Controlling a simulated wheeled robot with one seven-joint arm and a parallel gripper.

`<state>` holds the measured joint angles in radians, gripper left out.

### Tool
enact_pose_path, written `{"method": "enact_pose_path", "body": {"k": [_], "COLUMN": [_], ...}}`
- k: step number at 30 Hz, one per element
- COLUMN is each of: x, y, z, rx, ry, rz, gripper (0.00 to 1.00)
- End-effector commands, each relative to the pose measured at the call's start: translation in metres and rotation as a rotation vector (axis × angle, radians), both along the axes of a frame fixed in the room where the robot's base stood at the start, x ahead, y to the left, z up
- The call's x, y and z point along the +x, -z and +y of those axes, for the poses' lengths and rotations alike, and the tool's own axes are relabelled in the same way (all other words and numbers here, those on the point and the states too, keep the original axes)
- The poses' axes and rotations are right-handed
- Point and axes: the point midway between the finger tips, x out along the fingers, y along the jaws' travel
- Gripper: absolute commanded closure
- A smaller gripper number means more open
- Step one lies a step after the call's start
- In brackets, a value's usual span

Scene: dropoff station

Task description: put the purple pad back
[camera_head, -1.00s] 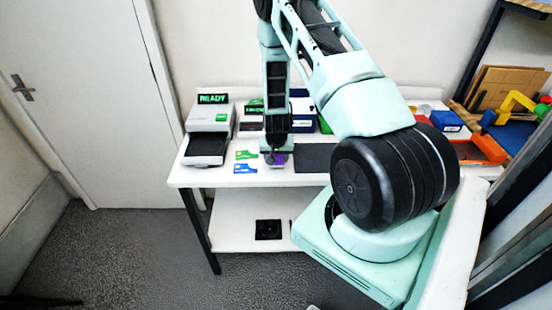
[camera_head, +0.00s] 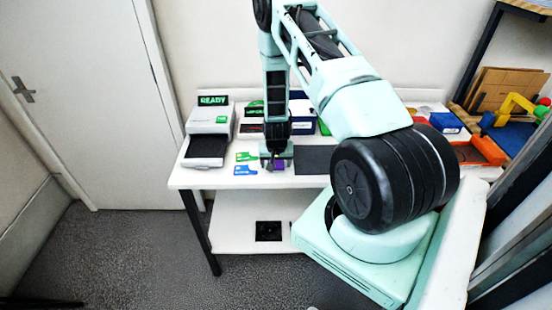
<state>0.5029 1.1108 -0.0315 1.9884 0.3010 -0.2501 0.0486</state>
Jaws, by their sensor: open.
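The purple pad (camera_head: 278,166) is a small purple patch low between the fingers of my gripper (camera_head: 276,163), at the front part of the white table (camera_head: 225,180). The gripper points straight down and its fingers are apart, one on each side of the pad. Much of the pad is hidden by the fingers. I cannot tell whether the fingers touch it or whether it rests on the table.
A grey device with a READY display (camera_head: 212,100) stands at the table's left. Green and blue cards (camera_head: 245,170) lie left of my gripper, a dark mat (camera_head: 313,160) right of it. Boxes stand behind. An orange tray (camera_head: 480,150) is at the right.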

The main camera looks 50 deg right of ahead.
Motion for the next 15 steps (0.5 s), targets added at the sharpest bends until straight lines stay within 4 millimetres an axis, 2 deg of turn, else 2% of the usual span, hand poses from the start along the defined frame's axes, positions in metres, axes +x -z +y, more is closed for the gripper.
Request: {"method": "enact_pose_path", "body": {"k": [5,15], "x": [-0.002,-0.013], "y": [-0.016,-0.074], "z": [0.003,0.017], "rx": [-0.001,-0.002], "ry": [-0.001,-0.002], "rz": [-0.002,-0.004], "gripper": [0.24,0.24]}}
